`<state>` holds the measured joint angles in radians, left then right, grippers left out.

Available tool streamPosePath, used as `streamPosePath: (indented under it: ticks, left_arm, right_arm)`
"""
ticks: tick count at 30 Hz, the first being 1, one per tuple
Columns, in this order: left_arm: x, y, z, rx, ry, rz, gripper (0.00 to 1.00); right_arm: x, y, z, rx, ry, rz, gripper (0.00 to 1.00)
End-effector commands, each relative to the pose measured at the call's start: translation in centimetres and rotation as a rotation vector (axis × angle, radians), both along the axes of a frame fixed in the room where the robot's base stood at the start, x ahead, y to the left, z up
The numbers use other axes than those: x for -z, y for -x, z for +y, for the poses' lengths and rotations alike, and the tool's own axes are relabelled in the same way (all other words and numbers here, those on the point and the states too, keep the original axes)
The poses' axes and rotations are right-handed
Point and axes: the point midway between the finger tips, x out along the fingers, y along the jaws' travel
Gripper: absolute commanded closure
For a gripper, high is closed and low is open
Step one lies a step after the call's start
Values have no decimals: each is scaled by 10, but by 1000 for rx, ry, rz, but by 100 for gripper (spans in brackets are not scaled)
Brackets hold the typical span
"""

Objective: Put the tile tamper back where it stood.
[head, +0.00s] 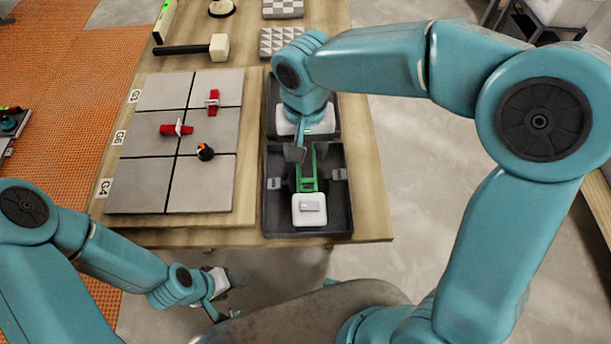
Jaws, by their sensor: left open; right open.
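A tool with a green frame and a white block at its near end, which looks like the tile tamper (311,207), is in the near compartment of the dark tray (341,216). My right gripper (307,153) is open, its fingers around or just above the far end of the green frame; I cannot tell whether they touch it. My wrist hides part of the tray's far compartment. My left gripper (229,291) is open and empty, off the table's near edge.
Grey tiles (151,187) lie left of the tray, with two red clips (176,129) and a black-and-orange piece (206,152) on them. A mallet (217,47) and patterned tile samples (281,40) lie farther back. The table (366,212) is bare right of the tray.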

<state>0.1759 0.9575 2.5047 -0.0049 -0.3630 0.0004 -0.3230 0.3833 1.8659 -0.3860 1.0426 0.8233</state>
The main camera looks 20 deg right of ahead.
Motion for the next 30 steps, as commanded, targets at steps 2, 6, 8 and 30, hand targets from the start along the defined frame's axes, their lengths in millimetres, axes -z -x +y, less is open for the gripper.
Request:
streamPosePath:
  ticks: [2,6,8,30]
  left_arm:
    - [1,0,0,0,0,0,44]
    - [1,0,0,0,0,0,44]
    - [0,0,0,0,0,0,44]
    - [-2,0,0,0,0,0,44]
  right_arm:
    - [13,0,0,1,1,3,45]
    - [24,-1,0,0,0,0,45]
    - [28,-2,0,0,1,0,45]
    - [77,-5,-3,0,-2,-1,45]
